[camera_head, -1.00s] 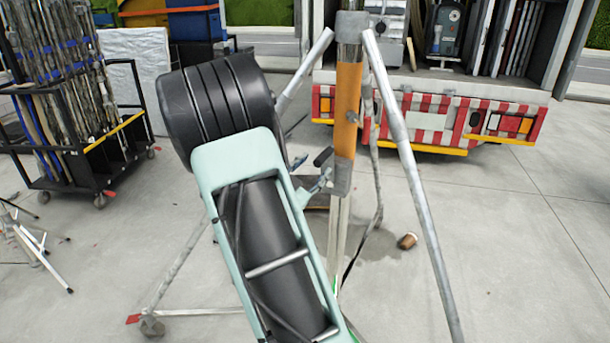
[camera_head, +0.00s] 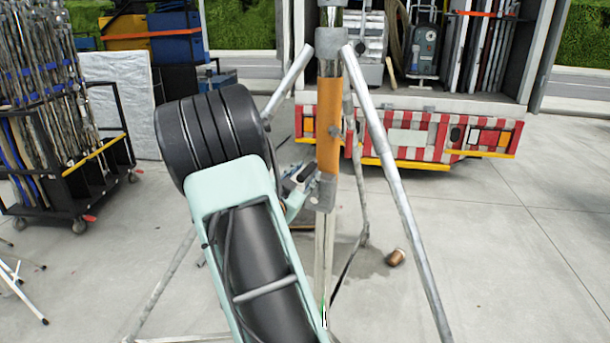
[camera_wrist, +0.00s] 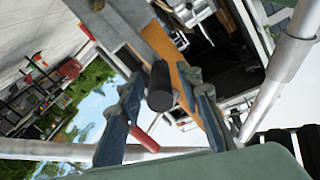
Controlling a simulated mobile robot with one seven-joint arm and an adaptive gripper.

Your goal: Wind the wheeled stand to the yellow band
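The wheeled stand has an orange column (camera_head: 329,125) with grey collars and silver legs, upright in front of the truck. I cannot make out a separate yellow band. My gripper (camera_head: 304,186) is at the column's lower collar, mostly hidden behind my arm in the head view. In the wrist view my gripper (camera_wrist: 160,84) has its two blue-grey fingers apart. A black cylindrical knob (camera_wrist: 160,88), which looks like a crank handle, lies between them with gaps visible on both sides. The orange column also shows behind the right finger (camera_wrist: 192,85). A red handle (camera_wrist: 145,139) shows beside the left finger.
The truck's red-and-white rear (camera_head: 410,135) stands behind the stand. A black cart (camera_head: 65,165) with poles is at the left. A small brown object (camera_head: 396,257) lies on the floor. The stand's right leg (camera_head: 395,180) slopes down. Open concrete is at the right.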

